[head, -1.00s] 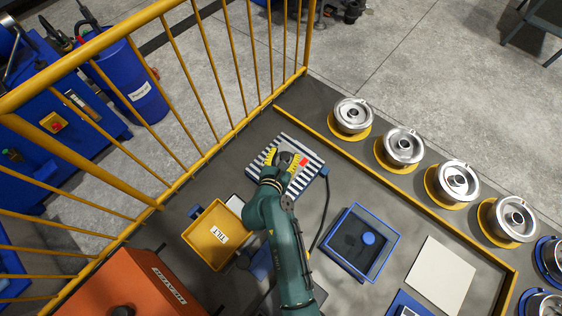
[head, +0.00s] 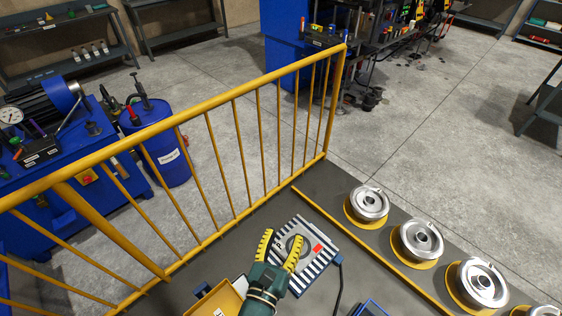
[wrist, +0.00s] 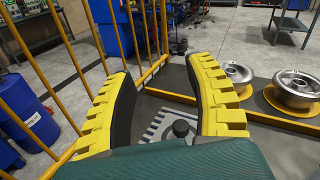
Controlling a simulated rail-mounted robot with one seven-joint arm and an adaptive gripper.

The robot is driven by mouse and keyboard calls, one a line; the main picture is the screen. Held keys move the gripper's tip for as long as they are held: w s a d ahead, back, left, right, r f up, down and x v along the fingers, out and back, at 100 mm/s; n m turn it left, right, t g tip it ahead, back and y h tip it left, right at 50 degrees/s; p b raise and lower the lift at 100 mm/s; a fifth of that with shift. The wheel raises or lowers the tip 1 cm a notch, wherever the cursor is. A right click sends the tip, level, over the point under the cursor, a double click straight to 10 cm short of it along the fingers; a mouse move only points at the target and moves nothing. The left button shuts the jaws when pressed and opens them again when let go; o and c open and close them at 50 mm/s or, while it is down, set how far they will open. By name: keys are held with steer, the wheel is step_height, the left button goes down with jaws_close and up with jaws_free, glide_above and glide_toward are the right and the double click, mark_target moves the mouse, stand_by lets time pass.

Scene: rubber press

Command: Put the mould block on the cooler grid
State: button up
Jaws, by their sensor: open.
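The cooler grid (head: 297,283), a dark and light striped panel, lies on the grey deck in the head view. A flat grey block with a round dark centre, which looks like the mould block (head: 309,240), rests on it, with a red patch at its right. My gripper (head: 278,247) is open, its yellow fingers apart and over the near left part of the grid. In the wrist view, a dark knob (wrist: 181,128) shows beyond and between the open fingers, with the striped grid (wrist: 150,135) around it. Nothing is held. My fingers hide part of the block.
A yellow railing (head: 236,165) runs along the left and back. Several metal wheel-like moulds (head: 369,203) stand on yellow discs along the right edge, behind a low yellow strip (head: 350,234). A yellow tilted box (head: 228,301) is beside my arm. A cable (head: 338,290) lies right of the grid.

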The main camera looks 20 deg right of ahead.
steer(key=s+a+r+m+t+y, duration=0.1)
steer(key=a+r+m+t+y, duration=0.4)
steer(key=r+m, duration=0.7)
steer(key=s+a+r+m+t+y, duration=0.1)
steer(key=a+r+m+t+y, duration=0.1)
steer(key=r+m+y, duration=0.8)
steer(key=s+a+r+m+t+y, duration=0.1)
steer(key=a+r+m+t+y, duration=0.25)
steer(key=r+m, duration=1)
steer(key=s+d+r+n+g+h, duration=0.2)
steer(key=s+d+n+h, duration=0.2)
steer(key=d+h, duration=0.3)
steer(key=shift+s+d+r+g+h, duration=0.2)
steer(key=shift+d+g+h, duration=0.15)
steer(key=shift+h, duration=0.8)
steer(key=shift+n, duration=0.25)
